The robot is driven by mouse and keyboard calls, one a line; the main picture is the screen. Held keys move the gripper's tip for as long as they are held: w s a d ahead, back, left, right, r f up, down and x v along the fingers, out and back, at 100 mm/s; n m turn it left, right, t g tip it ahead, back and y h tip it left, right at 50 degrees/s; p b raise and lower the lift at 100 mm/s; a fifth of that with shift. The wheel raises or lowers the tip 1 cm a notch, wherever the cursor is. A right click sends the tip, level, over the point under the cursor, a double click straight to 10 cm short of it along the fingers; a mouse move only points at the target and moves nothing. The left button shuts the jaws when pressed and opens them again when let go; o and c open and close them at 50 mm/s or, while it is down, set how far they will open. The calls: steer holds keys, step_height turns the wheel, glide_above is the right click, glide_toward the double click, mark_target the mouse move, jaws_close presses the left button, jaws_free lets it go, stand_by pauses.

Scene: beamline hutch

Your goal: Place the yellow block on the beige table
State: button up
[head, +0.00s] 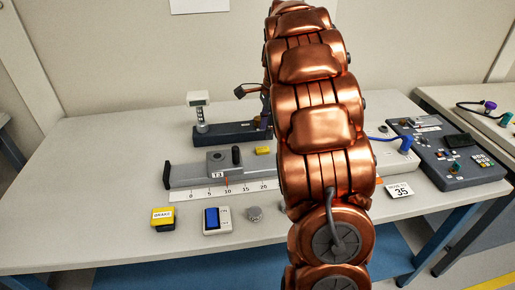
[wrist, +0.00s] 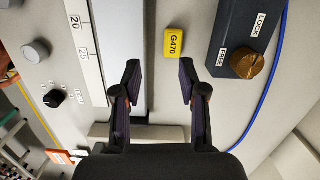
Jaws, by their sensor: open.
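A small yellow block (wrist: 174,42) labelled G470 lies beyond my gripper's fingertips in the wrist view, slightly right of the middle line between them. In the head view the yellow block (head: 263,150) shows just left of my copper arm, behind the scale rail. The light beige table (head: 100,160) bears it and the other equipment. My gripper (wrist: 160,70) is open, with nothing between its dark fingers. In the head view my arm hides most of the gripper area.
The rail with a carriage (head: 222,160) and number scale lies in front of the block. A dark FREE/LOCK base with a brass knob (wrist: 247,64) stands close beside it. The table's left side is clear.

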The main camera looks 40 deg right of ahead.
mark_target(262, 148)
steer(key=shift+w+d+f+m, duration=0.2)
steer(key=shift+w+d, duration=0.2)
steer(key=shift+d, duration=0.05)
steer(key=shift+w+d+f+m, duration=0.15)
steer(key=shift+w+d+m, duration=0.05)
steer(key=shift+w+d, duration=0.2)
steer(key=shift+w+f, duration=0.1)
steer(key=shift+f, duration=0.15)
steer(key=shift+a+f, duration=0.2)
steer(key=shift+f, duration=0.85)
steer(key=shift+a+f, duration=0.25)
steer(key=shift+f, duration=0.75)
steer(key=shift+a+f, duration=0.2)
steer(key=shift+f, duration=1.3)
steer(key=shift+w, duration=0.1)
steer(key=c, duration=0.7)
steer(key=shift+r, duration=0.1)
